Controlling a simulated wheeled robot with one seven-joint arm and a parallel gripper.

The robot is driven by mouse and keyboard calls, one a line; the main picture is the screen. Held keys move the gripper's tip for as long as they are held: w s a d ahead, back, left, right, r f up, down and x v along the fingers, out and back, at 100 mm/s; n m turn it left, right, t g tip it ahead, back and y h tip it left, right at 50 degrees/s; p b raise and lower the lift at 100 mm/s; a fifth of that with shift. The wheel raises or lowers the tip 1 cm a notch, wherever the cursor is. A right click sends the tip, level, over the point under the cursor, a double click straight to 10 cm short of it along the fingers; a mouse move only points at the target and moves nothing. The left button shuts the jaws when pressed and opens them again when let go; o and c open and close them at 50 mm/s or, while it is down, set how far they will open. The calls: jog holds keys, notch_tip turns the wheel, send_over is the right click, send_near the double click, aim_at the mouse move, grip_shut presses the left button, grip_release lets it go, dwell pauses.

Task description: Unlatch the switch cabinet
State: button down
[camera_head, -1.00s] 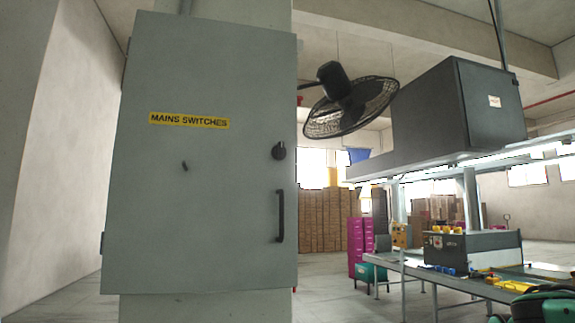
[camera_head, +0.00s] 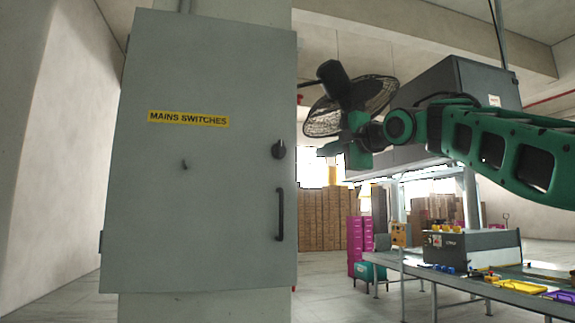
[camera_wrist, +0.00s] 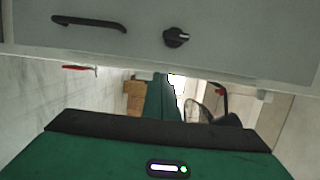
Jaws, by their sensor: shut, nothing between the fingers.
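The grey switch cabinet (camera_head: 200,230) fills the left half of the head view, with its door shut and a yellow MAINS SWITCHES label (camera_head: 188,119). A black round latch knob (camera_head: 279,150) is on the door's right side, above a black vertical pull handle (camera_head: 280,214). In the wrist view the knob (camera_wrist: 176,38) and handle (camera_wrist: 90,22) show on the door along the top. My gripper (camera_head: 328,149) is shut and empty, in the air right of the knob and apart from it. Its fingertips are small and partly unclear in the head view.
A black fan (camera_head: 325,75) is behind my arm, right of the cabinet. A dark overhead box (camera_head: 460,80) and a conveyor bench (camera_head: 480,285) with trays are at the right. Stacked cartons (camera_head: 320,220) stand far back. The floor before the bench is open.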

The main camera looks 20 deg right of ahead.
aim_at(282, 152)
jog(key=shift+w, duration=0.1)
jog(key=w+a, duration=0.1)
jog(key=w, duration=0.2)
jog(key=w+a, duration=0.2)
jog(key=w, duration=0.1)
jog(key=w+a, duration=0.2)
jog(key=w, duration=0.1)
jog(key=shift+w+a, duration=0.3)
jog(key=shift+a, duration=0.4)
